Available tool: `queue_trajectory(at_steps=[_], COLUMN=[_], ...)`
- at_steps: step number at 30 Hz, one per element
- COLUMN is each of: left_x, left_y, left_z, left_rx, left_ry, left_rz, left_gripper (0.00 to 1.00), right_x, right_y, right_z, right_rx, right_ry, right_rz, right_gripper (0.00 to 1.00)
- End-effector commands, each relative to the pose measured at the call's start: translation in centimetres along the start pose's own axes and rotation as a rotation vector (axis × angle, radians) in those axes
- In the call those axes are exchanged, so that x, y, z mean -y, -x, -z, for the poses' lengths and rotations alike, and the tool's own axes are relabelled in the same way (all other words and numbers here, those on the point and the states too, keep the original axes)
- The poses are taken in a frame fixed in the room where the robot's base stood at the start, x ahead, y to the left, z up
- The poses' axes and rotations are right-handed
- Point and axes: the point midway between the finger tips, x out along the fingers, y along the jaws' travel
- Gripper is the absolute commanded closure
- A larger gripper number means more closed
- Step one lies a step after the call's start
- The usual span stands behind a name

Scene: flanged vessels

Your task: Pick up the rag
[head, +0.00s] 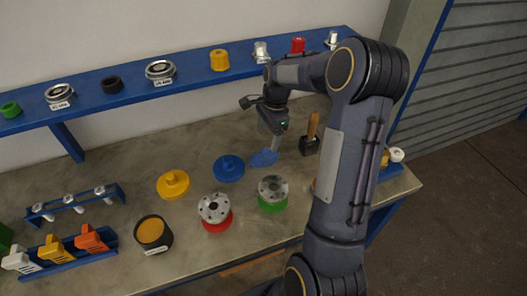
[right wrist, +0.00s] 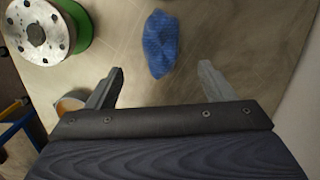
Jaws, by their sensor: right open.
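The blue rag (head: 264,158) lies crumpled on the workbench in the head view, to the right of a round blue lid. My right gripper (head: 272,132) is over the bench, close to the rag. In the right wrist view the rag (right wrist: 160,43) lies ahead of the two fingertips (right wrist: 160,68), roughly centred between them. The fingers are spread apart with nothing between them. My left gripper is not in view.
Flanged vessels on green (head: 273,194) and red (head: 214,212) bases stand nearer the front. A blue shelf (head: 205,72) with several parts runs along the back.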

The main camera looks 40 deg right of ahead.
Motion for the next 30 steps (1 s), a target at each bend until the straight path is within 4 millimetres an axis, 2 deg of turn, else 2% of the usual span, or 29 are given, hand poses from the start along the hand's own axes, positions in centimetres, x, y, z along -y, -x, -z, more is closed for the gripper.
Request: queue_trajectory(at_steps=[3, 6, 14, 21, 30], left_x=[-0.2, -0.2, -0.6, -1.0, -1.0], left_y=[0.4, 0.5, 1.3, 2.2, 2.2], left_z=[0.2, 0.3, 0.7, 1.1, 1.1], left_rx=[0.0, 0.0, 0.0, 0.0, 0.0], left_ry=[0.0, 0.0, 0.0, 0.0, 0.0], left_rz=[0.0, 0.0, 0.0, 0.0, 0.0], left_gripper=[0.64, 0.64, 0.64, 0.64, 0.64], right_x=[0.8, 0.9, 0.6, 0.4, 0.4], right_y=[-1.3, -2.4, -5.2, -8.6, -9.2], right_z=[1.0, 1.2, 0.7, 0.2, 0.2], right_rx=[-0.01, -0.013, -0.011, -0.012, -0.012], right_ry=[-0.08, -0.099, -0.097, -0.096, -0.096], right_rz=[-0.023, -0.029, -0.031, -0.028, -0.025], right_gripper=[0.24, 0.24, 0.24, 0.24, 0.24])
